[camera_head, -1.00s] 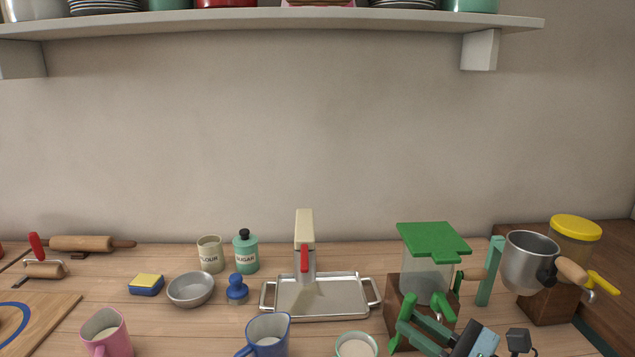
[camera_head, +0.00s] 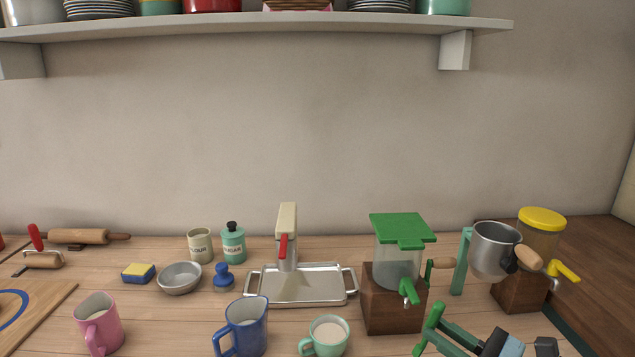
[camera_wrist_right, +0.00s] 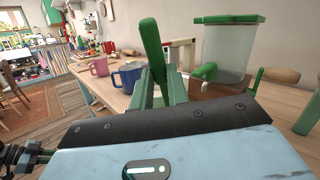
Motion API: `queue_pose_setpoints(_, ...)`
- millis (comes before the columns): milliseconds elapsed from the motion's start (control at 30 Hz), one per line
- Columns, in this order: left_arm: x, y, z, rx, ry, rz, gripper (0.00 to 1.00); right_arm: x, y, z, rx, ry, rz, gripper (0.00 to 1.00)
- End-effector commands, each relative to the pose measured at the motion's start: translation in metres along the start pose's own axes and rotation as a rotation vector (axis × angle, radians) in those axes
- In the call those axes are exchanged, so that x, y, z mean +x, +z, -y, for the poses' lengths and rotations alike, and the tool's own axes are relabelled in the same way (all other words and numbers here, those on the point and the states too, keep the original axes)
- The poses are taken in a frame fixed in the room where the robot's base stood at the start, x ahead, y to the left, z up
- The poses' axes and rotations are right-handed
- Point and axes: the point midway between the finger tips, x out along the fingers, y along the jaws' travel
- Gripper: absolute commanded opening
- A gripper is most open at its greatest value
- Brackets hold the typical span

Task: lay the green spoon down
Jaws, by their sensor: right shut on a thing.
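The green spoon (camera_head: 432,321) is in my right gripper (camera_head: 445,332) at the lower right of the head view, in front of the green-lidded dispenser. Only part of the spoon shows there. In the right wrist view its rounded green end (camera_wrist_right: 151,48) stands up, tilted, between the two green fingers of my right gripper (camera_wrist_right: 160,88). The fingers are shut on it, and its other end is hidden. The spoon appears held above the wooden counter (camera_head: 180,325). My left gripper is not in view.
The green-lidded dispenser (camera_head: 395,265) on its wooden block is just behind the right gripper. A metal pot (camera_head: 493,250) and a yellow-lidded jar (camera_head: 541,235) stand to the right. A mint mug (camera_head: 325,338), a blue mug (camera_head: 247,325) and a metal tray (camera_head: 315,302) are to the left.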

Motion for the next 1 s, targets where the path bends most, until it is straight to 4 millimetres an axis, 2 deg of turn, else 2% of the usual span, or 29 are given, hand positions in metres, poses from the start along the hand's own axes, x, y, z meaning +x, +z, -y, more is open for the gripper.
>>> queue_pose_setpoints(233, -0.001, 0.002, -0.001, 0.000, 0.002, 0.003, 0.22, -0.020, -0.006, 0.018, -0.001, -0.011, -0.004, 0.00)
queue_pose_setpoints(433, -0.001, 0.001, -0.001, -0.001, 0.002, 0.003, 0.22, -0.015, 0.004, 0.012, -0.013, -0.053, -0.010, 0.00)
queue_pose_setpoints(1000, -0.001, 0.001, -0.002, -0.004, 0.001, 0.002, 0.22, -0.015, 0.012, 0.012, -0.033, -0.153, -0.026, 0.00)
